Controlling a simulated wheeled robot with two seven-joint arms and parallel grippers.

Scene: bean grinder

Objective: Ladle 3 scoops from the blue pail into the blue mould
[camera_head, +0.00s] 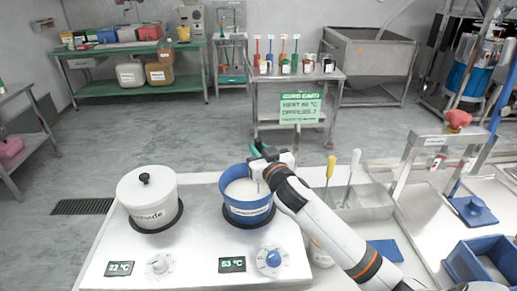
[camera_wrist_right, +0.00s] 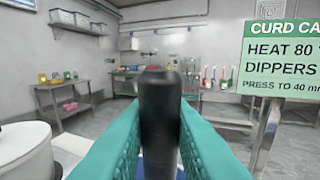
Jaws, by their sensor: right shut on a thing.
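The blue pail (camera_head: 233,202) stands on the right hot plate, with white contents (camera_head: 243,187) inside. My right gripper (camera_head: 258,153) is above the pail's far rim. In the right wrist view its teal fingers (camera_wrist_right: 160,125) are shut on an upright black handle (camera_wrist_right: 160,95). I take this as the ladle's handle; its bowl cannot be seen. A blue plate-like piece (camera_head: 473,210) lies under the press frame at right, and a blue tray (camera_head: 463,265) is at lower right. I cannot tell which is the blue mould. My left gripper is not in view.
A lidded white pot (camera_head: 147,203) stands on the left hot plate. Displays read 22 °C (camera_head: 119,268) and 53 °C (camera_head: 232,264). A steel bin (camera_head: 365,204) with yellow- and white-handled tools is right of my right arm. A green sign (camera_head: 300,108) stands behind.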

